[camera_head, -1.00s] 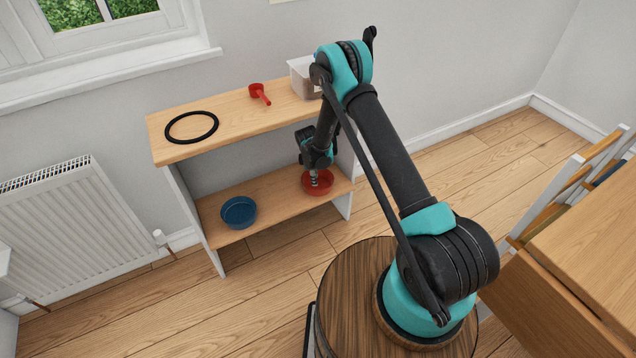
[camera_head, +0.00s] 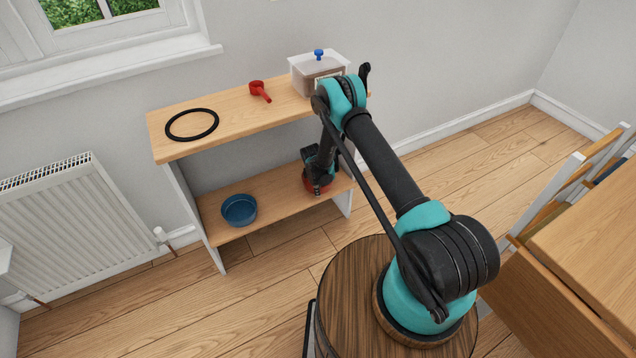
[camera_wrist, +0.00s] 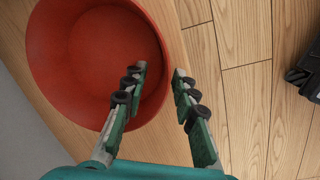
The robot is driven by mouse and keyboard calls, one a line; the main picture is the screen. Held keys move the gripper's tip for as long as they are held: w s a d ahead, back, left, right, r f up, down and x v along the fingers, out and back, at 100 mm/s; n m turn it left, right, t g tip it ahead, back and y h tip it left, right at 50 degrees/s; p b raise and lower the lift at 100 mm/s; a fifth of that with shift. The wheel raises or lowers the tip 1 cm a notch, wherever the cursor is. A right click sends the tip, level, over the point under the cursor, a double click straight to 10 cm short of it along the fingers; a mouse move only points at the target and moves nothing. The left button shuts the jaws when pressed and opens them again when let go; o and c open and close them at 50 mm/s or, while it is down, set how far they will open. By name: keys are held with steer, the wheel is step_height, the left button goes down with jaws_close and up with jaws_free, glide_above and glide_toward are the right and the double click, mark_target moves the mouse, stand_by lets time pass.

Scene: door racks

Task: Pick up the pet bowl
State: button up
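A red bowl (camera_head: 309,184) sits on the right end of the lower shelf, mostly hidden behind my gripper in the head view. It also shows large in the wrist view (camera_wrist: 85,55), empty. My gripper (camera_wrist: 159,72) is open at the bowl's rim. One finger is over the inside of the bowl and the other is outside, with the rim between them. Contact with the rim cannot be told. In the head view my gripper (camera_head: 318,190) is low at the bowl. A blue bowl (camera_head: 239,210) sits on the left part of the lower shelf.
The wooden shelf unit (camera_head: 235,125) has an upper board close above the lower shelf. On top lie a black ring (camera_head: 192,125), a red scoop (camera_head: 260,91) and a clear container with a blue knob (camera_head: 318,72). A radiator (camera_head: 75,225) stands left.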

steer(key=shift+f, duration=0.15)
jaws_close()
stand_by(0.4)
